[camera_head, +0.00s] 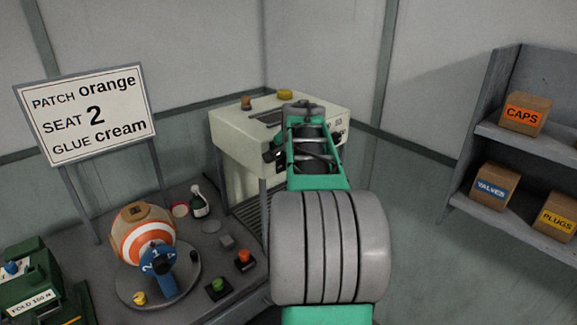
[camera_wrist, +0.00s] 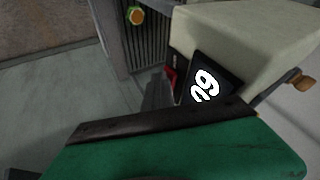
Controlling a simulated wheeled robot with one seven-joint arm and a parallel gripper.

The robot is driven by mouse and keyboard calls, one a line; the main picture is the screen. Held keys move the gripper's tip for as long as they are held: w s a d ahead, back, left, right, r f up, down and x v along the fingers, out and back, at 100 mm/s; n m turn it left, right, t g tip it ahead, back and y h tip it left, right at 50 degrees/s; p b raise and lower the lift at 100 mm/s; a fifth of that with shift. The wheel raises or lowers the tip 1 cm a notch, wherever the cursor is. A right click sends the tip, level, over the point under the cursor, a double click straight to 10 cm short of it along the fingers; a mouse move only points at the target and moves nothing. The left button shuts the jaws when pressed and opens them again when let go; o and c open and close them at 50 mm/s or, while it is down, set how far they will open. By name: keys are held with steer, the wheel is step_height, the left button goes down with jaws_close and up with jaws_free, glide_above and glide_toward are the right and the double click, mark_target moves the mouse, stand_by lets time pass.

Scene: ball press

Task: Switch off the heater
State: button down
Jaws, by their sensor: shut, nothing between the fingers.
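The heater appears to be the cream box-shaped machine (camera_head: 245,135) on the bench at the back; it also shows in the wrist view (camera_wrist: 245,35). Its front carries a black display (camera_wrist: 212,78) with two large white digits, turned in the picture. A small red part (camera_wrist: 170,77), perhaps a switch, sits beside the display; its position is not clear. My gripper (camera_wrist: 158,93) is shut and empty, a grey tip just below the red part; I cannot tell whether they touch. In the head view my arm hides the machine's right front and the fingertips.
A striped ball (camera_head: 140,235) sits on a round stand at the front left, by a green button (camera_head: 218,286) and a red button (camera_head: 244,257). A bottle (camera_head: 199,202) stands behind. A sign (camera_head: 88,115) stands left; a shelf with boxes (camera_head: 525,113) is right.

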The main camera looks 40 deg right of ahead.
steer(key=shift+w, duration=0.1)
steer(key=shift+d, duration=0.65)
steer(key=shift+s, duration=0.2)
steer(key=s+a+r+b, duration=0.3)
steer(key=s+r, duration=0.5)
steer(key=s, duration=0.1)
